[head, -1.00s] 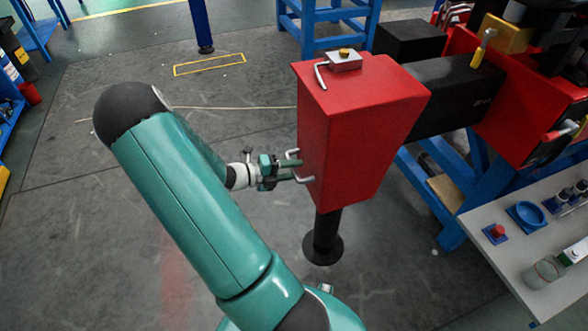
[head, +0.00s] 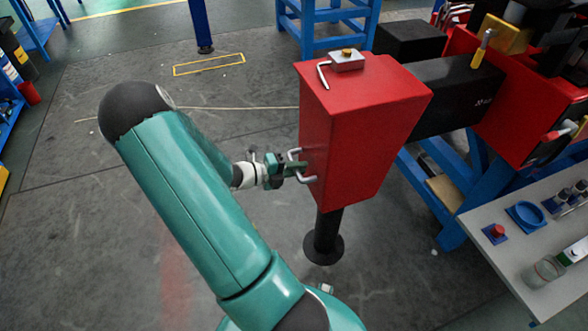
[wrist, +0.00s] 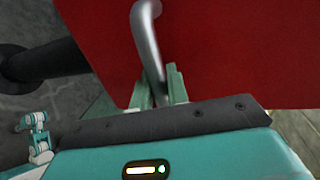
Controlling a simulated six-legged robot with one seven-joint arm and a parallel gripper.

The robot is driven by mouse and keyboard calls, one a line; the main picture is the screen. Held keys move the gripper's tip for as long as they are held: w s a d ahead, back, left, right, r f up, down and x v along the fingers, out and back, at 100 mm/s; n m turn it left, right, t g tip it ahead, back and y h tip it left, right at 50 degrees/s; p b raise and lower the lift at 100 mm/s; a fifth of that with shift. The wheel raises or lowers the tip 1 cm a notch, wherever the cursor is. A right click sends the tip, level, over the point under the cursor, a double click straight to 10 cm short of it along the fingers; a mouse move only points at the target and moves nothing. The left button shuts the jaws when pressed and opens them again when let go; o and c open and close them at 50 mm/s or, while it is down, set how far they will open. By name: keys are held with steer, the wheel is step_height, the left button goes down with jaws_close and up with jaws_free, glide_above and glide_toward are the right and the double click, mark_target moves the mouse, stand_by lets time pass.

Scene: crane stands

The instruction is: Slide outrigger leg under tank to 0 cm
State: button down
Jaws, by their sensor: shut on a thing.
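The outrigger leg shows as a black beam (head: 450,100) that runs from the red crane body to a large red box (head: 352,150). Below the box is a black post with a round foot (head: 323,250). A bent grey metal handle (head: 297,154) sits on the box's left face. My gripper (head: 290,171) is shut on this handle. In the wrist view the handle (wrist: 147,35) runs down between the two teal fingertips (wrist: 160,90), in front of the red face (wrist: 230,50). The beam's far end is hidden at the crane body.
A grey block with a small lever (head: 346,61) is on top of the box. A blue frame (head: 445,190) stands under the beam. A grey bench (head: 515,240) with small items is at the right. The floor left of the box is open.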

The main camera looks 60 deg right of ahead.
mark_target(312, 157)
steer(key=r+x, duration=0.2)
steer(key=x, duration=0.7)
steer(key=s+r+x, duration=0.1)
steer(key=r+x, duration=0.1)
steer(key=x, duration=0.8)
steer(key=shift+s+d+r+g, duration=0.2)
steer(key=shift+g, duration=0.1)
steer(key=c, duration=1.4)
jaws_free()
steer(key=shift+a+r, duration=0.1)
steer(key=shift+a, duration=0.05)
steer(key=shift+w, duration=0.1)
steer(key=v, duration=1.3)
steer(key=shift+w+a+r, duration=0.1)
steer(key=shift+w+a, duration=0.1)
steer(key=shift+w, duration=0.05)
